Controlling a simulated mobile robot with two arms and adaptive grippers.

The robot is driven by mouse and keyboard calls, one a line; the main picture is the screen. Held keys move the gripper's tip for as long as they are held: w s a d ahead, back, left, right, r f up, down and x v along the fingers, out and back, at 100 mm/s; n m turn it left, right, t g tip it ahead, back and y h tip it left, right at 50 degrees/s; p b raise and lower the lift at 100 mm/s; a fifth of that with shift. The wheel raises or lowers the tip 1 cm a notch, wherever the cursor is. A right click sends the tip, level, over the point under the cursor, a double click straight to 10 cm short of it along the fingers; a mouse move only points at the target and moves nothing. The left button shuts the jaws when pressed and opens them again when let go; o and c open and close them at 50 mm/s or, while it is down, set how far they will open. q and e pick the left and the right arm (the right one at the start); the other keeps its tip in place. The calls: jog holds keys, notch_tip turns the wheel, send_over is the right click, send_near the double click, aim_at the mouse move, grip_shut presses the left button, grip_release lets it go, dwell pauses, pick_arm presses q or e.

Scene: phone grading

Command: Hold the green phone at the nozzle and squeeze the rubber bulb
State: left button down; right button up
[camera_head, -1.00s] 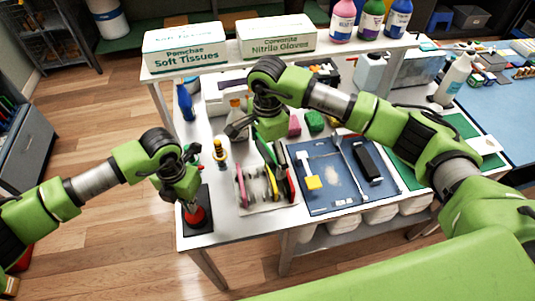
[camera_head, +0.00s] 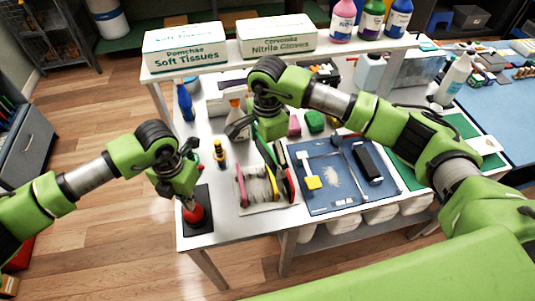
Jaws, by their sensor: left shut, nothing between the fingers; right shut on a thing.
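The red rubber bulb (camera_head: 194,215) stands on a black base (camera_head: 200,228) at the table's front left corner. My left gripper (camera_head: 187,203) is shut, with nothing between its fingers, and its tips are right at the top of the bulb. Whether they touch it is hard to tell. My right gripper (camera_head: 262,138) is shut above the back of the phone rack (camera_head: 262,206). A slim green edge (camera_head: 265,152), seemingly the green phone, shows under it; the gripper hides most of it. I cannot clearly make out the nozzle.
The rack holds several slim upright items. A blue bottle (camera_head: 185,102) stands at the back left.

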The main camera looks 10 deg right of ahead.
pick_arm(q)
jog(key=shift+r, duration=0.1)
jog(key=shift+r, duration=2.95)
notch_tip(320, 180, up, 12)
